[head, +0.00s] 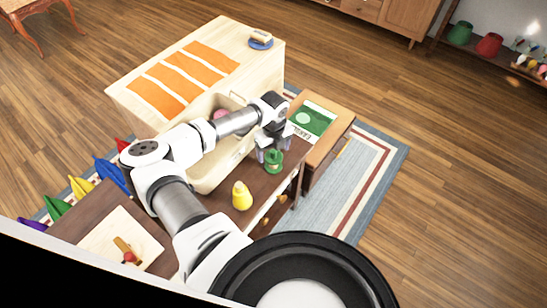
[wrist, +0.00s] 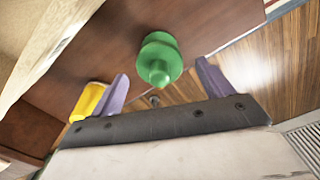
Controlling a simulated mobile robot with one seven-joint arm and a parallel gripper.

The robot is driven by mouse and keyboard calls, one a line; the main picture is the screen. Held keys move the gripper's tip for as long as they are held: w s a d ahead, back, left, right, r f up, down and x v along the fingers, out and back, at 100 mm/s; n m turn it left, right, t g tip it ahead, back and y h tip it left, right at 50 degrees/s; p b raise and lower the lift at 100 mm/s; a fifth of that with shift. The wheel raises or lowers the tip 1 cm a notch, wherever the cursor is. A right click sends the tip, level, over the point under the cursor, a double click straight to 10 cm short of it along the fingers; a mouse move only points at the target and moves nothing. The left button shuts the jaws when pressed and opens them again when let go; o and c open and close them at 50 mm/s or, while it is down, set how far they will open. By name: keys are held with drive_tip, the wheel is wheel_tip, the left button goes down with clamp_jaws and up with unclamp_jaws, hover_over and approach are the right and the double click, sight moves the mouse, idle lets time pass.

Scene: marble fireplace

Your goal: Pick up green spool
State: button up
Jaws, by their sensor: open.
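The green spool (head: 273,160) stands on the brown wooden cabinet top, near its right end in the head view. In the wrist view the spool (wrist: 160,57) is at upper centre, its knob pointing toward the camera. My gripper (head: 268,148) is right at the spool in the head view. In the wrist view my gripper (wrist: 160,82) is open, with one purple finger to each side of the spool and clear gaps between. The fingers hold nothing. I cannot tell the exact height of the fingertips relative to the spool.
A yellow pear-shaped object (head: 242,196) stands on the same top; something yellow (wrist: 88,102) shows beside the left finger. A cream bin (head: 206,183) lies behind my arm. A green-and-white book (head: 313,121) lies on the small cabinet (head: 335,130) to the right.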

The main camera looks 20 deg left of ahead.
drive_tip(key=shift+f, duration=0.65)
drive_tip(key=c, duration=1.4)
drive_tip(key=shift+o, duration=0.2)
drive_tip(key=shift+r, duration=0.2)
